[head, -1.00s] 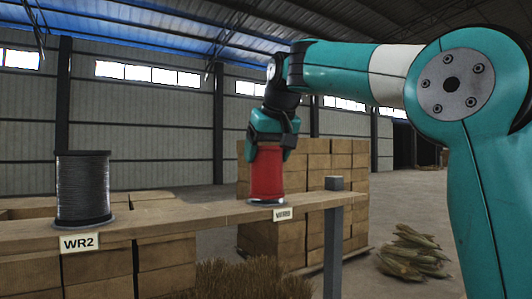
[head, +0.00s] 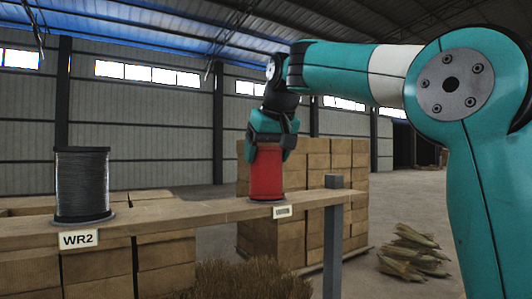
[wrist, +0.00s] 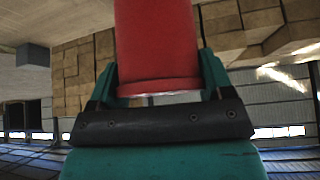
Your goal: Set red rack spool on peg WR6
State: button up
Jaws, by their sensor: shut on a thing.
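The red spool (head: 267,174) stands upright at the right part of the wooden rack shelf (head: 180,212), above a small label too blurred to read. My gripper (head: 270,148) comes down from above and is shut on the upper part of the red spool. In the wrist view, the red spool (wrist: 157,45) sits between the two teal fingers (wrist: 160,95). The spool's base appears at shelf level. Any peg under it is hidden, and I cannot tell whether the base touches the shelf.
A grey post (head: 333,240) rises at the shelf's right end. Stacked boxes (head: 325,160) stand behind. Corn husks (head: 413,252) lie on the floor at right.

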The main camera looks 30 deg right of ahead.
jog(key=shift+f, duration=0.2)
jog(key=o, duration=1.1)
